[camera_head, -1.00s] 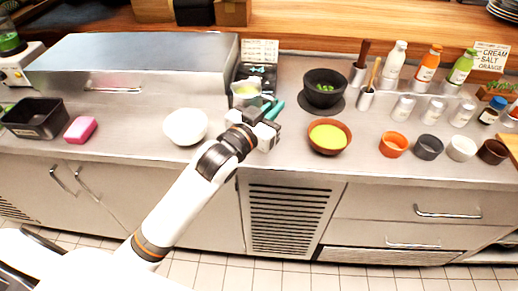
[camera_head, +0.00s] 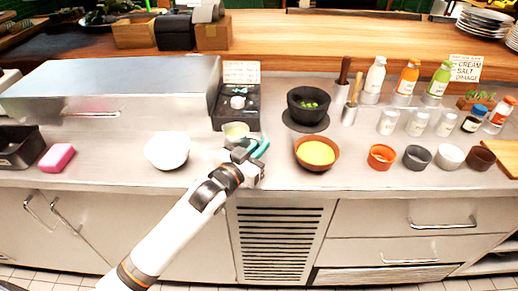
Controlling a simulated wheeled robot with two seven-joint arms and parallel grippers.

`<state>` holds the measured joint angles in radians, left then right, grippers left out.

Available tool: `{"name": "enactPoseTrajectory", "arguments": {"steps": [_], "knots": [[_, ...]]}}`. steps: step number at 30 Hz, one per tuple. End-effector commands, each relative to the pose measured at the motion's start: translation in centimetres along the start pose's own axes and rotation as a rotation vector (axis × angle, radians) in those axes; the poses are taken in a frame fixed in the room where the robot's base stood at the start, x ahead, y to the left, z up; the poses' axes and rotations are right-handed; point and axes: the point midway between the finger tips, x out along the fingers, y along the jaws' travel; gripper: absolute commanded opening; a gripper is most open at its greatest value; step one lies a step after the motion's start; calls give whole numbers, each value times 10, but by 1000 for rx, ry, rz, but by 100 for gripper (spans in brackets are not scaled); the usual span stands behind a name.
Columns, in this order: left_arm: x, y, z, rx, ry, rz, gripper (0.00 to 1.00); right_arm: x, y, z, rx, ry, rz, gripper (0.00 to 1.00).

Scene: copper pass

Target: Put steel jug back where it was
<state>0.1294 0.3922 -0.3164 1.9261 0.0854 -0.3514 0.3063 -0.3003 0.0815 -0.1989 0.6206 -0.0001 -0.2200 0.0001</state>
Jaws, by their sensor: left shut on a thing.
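The steel jug (camera_head: 236,131) shows as a small round vessel with pale yellow-green contents, just in front of the black burner (camera_head: 222,121). My left gripper (camera_head: 250,160) is at its near right side, shut on it, and hides much of its body. A teal part (camera_head: 261,148) sticks out beside the fingers; I cannot tell whether it is the jug's handle. I cannot tell whether the jug touches the counter. My right gripper is not in view.
A white bowl (camera_head: 167,150) stands left of the jug. A bowl of yellow food (camera_head: 317,152) and a dark mortar (camera_head: 308,106) stand to the right. A steel box (camera_head: 120,85) is behind left. Counter between the white bowl and pink sponge (camera_head: 57,157) is clear.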

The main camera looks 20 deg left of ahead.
Motion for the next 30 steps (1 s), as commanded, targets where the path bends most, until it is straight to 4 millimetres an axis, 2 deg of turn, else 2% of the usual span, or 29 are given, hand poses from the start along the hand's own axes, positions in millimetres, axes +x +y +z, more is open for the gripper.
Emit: {"name": "enactPoseTrajectory", "arguments": {"steps": [13, 14, 17, 26, 30], "knots": [[0, 0, -8, 2, -2, 0, 0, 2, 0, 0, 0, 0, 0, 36], [0, 0, -8, 1, -1, 0, 15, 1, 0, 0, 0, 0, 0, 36], [0, 0, -8, 1, -1, 0, 31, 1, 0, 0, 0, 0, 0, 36], [0, 0, -4, 2, -1, 0, 32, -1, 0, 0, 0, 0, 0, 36], [-17, 0, -8, 1, 3, 0, 32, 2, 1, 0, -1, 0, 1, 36]]}}
